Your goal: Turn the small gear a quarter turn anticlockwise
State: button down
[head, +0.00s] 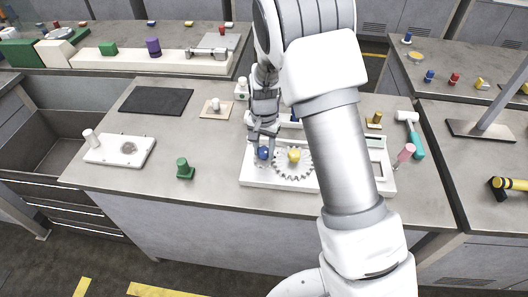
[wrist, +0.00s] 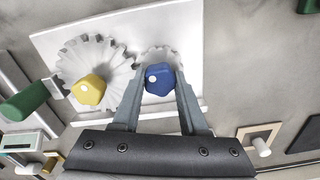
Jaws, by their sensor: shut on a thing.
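The small gear (wrist: 176,57) is pale grey with a blue knob (wrist: 159,79) that has a white dot. The blue knob also shows in the head view (head: 263,153). The larger gear (wrist: 70,67) carries a yellow knob (wrist: 89,89) and sits beside the small gear on a white base plate (wrist: 196,20). My gripper (wrist: 158,82) has its two fingers on either side of the blue knob and is shut on it. In the head view my gripper (head: 263,140) points down onto the base plate, and the fingers hide part of the small gear.
My arm covers the right part of the base plate in the head view. A teal-handled hammer (head: 413,135) lies at the right.

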aim_at(263, 149)
jog(key=n+b, duration=0.1)
jog(key=n, duration=0.4)
jog(key=shift+n+b, duration=0.65)
jog(key=shift+n, duration=1.75)
jog(key=shift+c, duration=2.2)
grip_release()
notch_tip(263, 149, up, 18)
jog(key=p, duration=0.1)
jog(key=shift+f, duration=0.2)
